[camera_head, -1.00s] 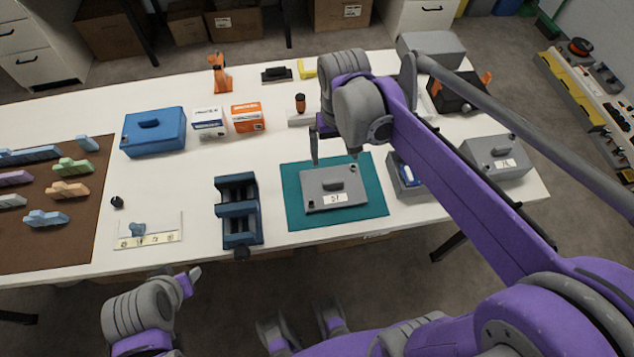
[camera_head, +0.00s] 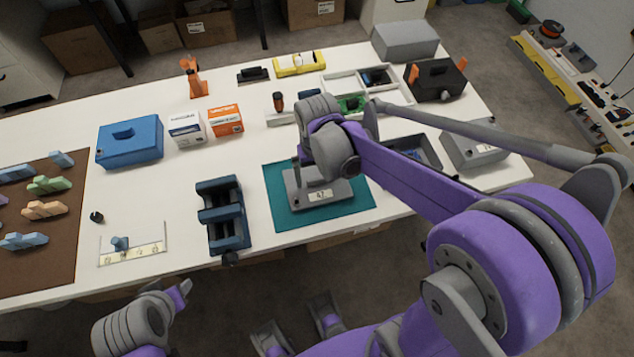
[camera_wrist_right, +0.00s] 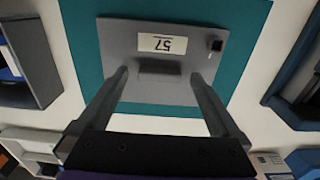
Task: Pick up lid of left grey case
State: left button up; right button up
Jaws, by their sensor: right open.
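The grey lid (camera_head: 338,190) with a white number label and a raised handle lies flat on a teal mat (camera_head: 284,217). It also shows in the right wrist view (camera_wrist_right: 118,38), with its handle (camera_wrist_right: 158,67) near the middle. My right gripper (camera_head: 318,172) is over the lid. In the right wrist view my right gripper (camera_wrist_right: 160,76) is open, with one finger on each side of the handle; contact is not visible. In the head view my own arm hides part of the lid and handle. My left gripper (camera_head: 182,291) is off the table's front edge at lower left, its jaws unclear.
An open grey case (camera_head: 428,150) stands right of the mat, partly behind my right arm. A closed grey case (camera_head: 475,150) is farther right. A dark blue fixture (camera_head: 222,213) stands left of the mat. A blue case (camera_head: 130,142) and small boxes stand farther back.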

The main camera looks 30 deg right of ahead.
aim_at(317, 177)
jog(key=shift+c, duration=0.3)
jog(key=c, duration=1.4)
jog(key=shift+r, duration=0.1)
notch_tip(317, 177, up, 10)
jog(key=shift+f+p, duration=0.1)
jog(key=shift+p, duration=0.55)
jog(key=shift+d, duration=0.1)
